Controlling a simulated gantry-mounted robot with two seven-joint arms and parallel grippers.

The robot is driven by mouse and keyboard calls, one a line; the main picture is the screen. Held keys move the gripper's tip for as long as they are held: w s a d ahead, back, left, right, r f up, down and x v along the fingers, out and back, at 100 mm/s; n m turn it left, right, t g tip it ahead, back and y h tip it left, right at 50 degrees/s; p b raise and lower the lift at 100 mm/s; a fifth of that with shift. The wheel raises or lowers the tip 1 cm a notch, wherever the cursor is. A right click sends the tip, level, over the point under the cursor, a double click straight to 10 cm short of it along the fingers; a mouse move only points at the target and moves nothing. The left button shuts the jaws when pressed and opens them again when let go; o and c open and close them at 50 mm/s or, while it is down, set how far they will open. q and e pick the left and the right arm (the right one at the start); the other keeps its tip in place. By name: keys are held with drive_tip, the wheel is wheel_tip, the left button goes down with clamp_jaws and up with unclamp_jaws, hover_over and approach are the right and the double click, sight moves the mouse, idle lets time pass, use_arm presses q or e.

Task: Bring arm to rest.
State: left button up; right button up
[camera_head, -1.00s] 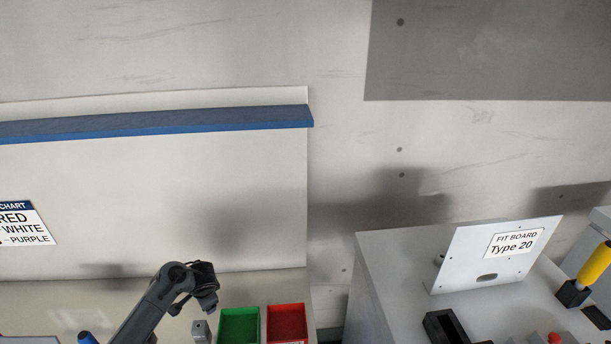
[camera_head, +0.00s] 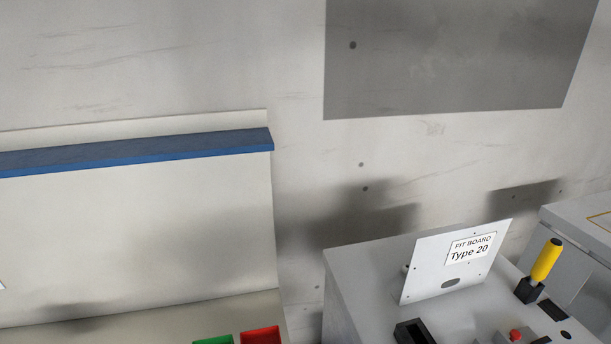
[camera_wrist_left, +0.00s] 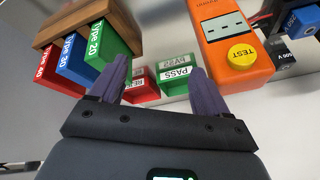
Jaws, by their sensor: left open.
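My left gripper (camera_wrist_left: 156,85) shows in the left wrist view with its two purple fingers apart and nothing between them. Beyond the fingertips are a green bin labelled PASS (camera_wrist_left: 174,76) and a red bin (camera_wrist_left: 141,88) beside it. Neither of my arms shows in the head view now. The right gripper is in neither view.
In the wrist view, an orange tester (camera_wrist_left: 222,25) with a yellow TEST button is at right, and red, blue and green Type boxes (camera_wrist_left: 87,52) are at left. The head view shows a Fit Board (camera_head: 440,270), a yellow-handled lever (camera_head: 545,262) and a blue-edged shelf (camera_head: 140,152).

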use_arm(q)
drive_tip(key=s+d+r+n+g, duration=0.1)
drive_tip(key=s+r+g, duration=0.1)
drive_tip(key=s, duration=0.9)
wheel_tip(320, 180, up, 15)
drive_tip(key=p, duration=1.5)
drive_tip(key=shift+s+d+r+h, duration=0.15)
drive_tip(key=shift+s+r+h, duration=0.05)
drive_tip(key=shift+s+h, duration=0.2)
drive_tip(key=shift+d+n, duration=0.1)
drive_tip(key=shift+n, duration=0.2)
